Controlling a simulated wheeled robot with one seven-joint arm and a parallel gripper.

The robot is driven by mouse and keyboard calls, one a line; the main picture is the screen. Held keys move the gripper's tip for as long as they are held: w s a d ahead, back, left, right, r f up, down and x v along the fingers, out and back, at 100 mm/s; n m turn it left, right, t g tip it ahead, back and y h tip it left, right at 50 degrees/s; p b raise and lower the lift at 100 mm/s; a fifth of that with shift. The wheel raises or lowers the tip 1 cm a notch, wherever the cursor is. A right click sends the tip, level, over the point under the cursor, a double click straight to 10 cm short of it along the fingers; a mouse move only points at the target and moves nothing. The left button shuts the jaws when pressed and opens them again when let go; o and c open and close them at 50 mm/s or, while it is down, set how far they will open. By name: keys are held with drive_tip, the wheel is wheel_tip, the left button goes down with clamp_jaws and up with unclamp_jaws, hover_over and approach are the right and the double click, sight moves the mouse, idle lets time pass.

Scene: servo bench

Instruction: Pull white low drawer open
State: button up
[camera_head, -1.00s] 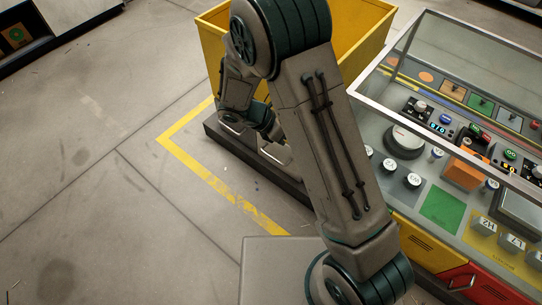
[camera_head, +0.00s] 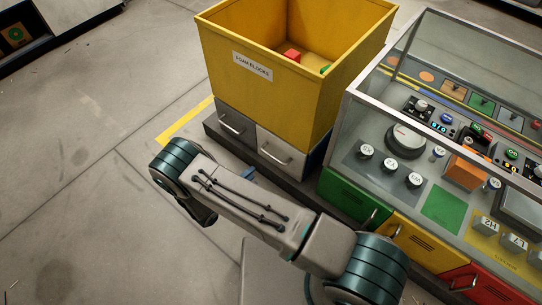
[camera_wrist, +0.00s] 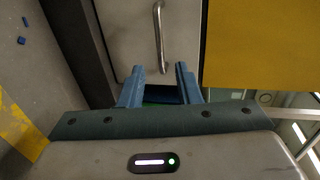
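The white low drawer (camera_head: 283,147) is the right one of two under the yellow bin. Its front looks flush, and its metal bar handle (camera_head: 274,155) is in plain view. In the wrist view the drawer front (camera_wrist: 128,30) fills the upper middle, with the handle (camera_wrist: 159,38) running up and down. My gripper (camera_wrist: 160,72) is open and empty, its two blue fingers apart. The handle's lower end lies in line with the gap between them, and the fingers do not appear to touch it. In the head view my arm hides most of the gripper; a bit of blue finger (camera_head: 248,174) shows before the drawer.
A grey drawer (camera_head: 236,126) sits to the left. The yellow bin (camera_head: 300,95) holds foam blocks above. A dark plinth (camera_head: 213,133) runs below. The control bench with its green drawer (camera_head: 345,197) stands close on the right.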

sight(272, 156)
drive_tip(key=b+x, duration=0.3)
drive_tip(key=x, duration=1)
drive_tip(key=shift+w+d+b, duration=0.15)
drive_tip(key=shift+w+b, duration=0.15)
drive_tip(key=shift+b, duration=0.05)
